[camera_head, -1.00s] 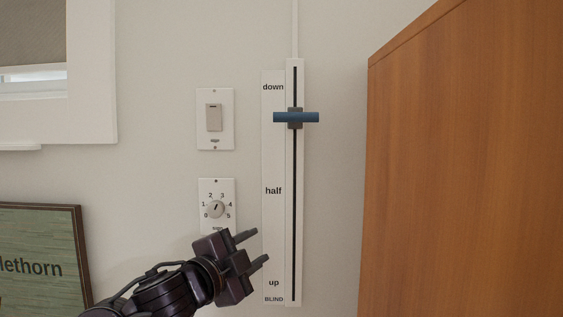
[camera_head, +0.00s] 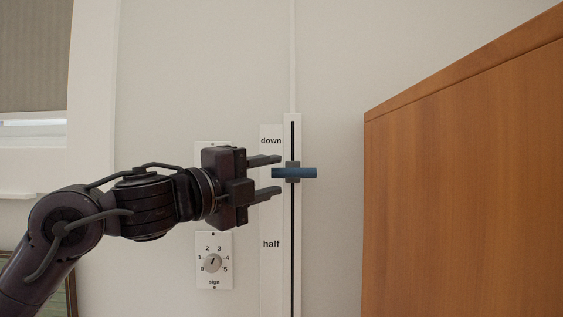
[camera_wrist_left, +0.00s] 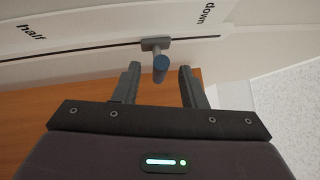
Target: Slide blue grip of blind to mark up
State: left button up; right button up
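The blue grip (camera_head: 300,173) is a short horizontal bar on a dark slider in the blind's vertical slot (camera_head: 293,215). It sits a little below the "down" mark (camera_head: 271,141) and well above the "half" mark (camera_head: 271,244). The "up" mark is out of view. My left gripper (camera_head: 271,175) is open, pointing right, with one finger above and one below the level of the grip's left end. In the left wrist view the grip (camera_wrist_left: 160,68) shows end-on between the spread fingers (camera_wrist_left: 160,85), touching neither. My right gripper is not in view.
A dial plate (camera_head: 213,262) is on the wall below my left gripper, which hides most of a switch plate (camera_head: 212,144). A large wooden panel (camera_head: 460,190) stands to the right. A window with a shade (camera_head: 35,60) is at upper left.

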aim_at(277, 174)
pick_arm(q)
jog(key=shift+p+x, duration=0.75)
jog(key=shift+x, duration=1)
grip_shut()
